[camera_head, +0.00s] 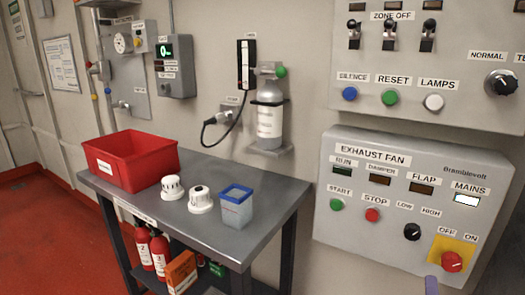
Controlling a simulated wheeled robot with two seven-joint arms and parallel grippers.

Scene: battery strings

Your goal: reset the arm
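Neither of my grippers can be made out in the head view. A narrow violet-grey piece (432,285) stands at the bottom edge below the exhaust fan panel; too little shows to tell what it is. The upper grey panel has a green button (390,97) labelled RESET, between a blue SILENCE button (349,93) and a white LAMPS button (433,102). The exhaust fan panel (340,235) has a green START button (336,204), a red STOP button (372,214), a black knob (412,231) and a red knob (452,261) on a yellow plate. The MAINS lamp (467,199) is lit white.
A grey table (270,190) carries a red bin (125,170), two white detectors (172,187) (200,199) and a blue-rimmed container (236,205). Red cylinders (160,255) and an orange box (181,272) sit below. A grey cylinder (270,120) is wall-mounted. Red floor (50,240) is clear at left.

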